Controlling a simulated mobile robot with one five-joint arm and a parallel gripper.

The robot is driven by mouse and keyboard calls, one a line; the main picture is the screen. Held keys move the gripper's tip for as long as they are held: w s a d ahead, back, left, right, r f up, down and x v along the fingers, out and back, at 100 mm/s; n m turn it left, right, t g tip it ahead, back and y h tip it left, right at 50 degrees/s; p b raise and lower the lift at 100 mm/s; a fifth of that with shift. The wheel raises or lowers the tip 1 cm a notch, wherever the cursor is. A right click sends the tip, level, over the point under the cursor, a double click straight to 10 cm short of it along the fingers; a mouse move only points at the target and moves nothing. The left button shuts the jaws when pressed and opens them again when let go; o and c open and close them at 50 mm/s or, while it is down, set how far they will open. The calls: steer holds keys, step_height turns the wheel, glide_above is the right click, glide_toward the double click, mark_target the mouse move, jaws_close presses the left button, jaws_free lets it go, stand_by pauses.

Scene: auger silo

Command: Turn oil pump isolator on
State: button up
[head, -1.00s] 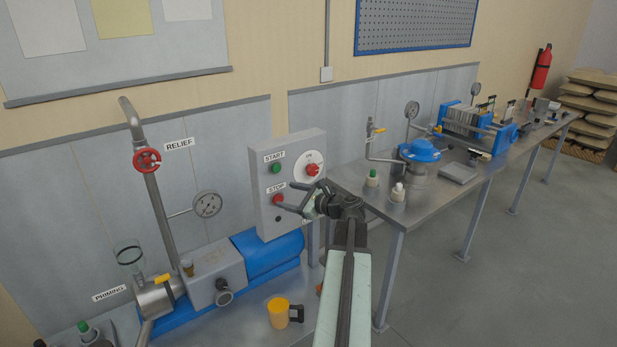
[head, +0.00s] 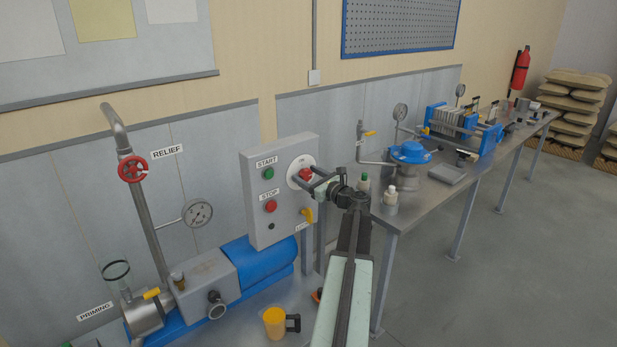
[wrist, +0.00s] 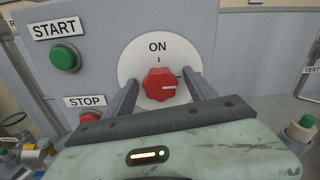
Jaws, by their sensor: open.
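The oil pump isolator is a red knob (wrist: 159,85) on a white round plate (wrist: 130,68) marked ON at the top, on the grey control box (head: 262,215). The knob's white pointer line lies roughly horizontal, toward the right, not at the ON mark. In the head view the knob (head: 305,174) is partly covered by my gripper (head: 308,178). In the wrist view my gripper (wrist: 164,84) is open, with one finger on each side of the knob. I cannot tell whether the fingers touch it.
A green START button (wrist: 65,57) and a red STOP button (head: 271,206) are left of the isolator. A yellow part (head: 307,216) sits low on the box. The blue pump motor (head: 258,262) and a yellow mug (head: 274,322) are below.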

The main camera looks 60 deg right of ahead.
steer(key=c, duration=1.4)
steer(key=n, duration=0.4)
steer(key=shift+n, duration=0.4)
steer(key=n, duration=0.4)
steer(key=shift+a, duration=0.1)
steer(key=n, duration=0.5)
steer(key=shift+f, duration=0.1)
steer(key=shift+n, duration=2)
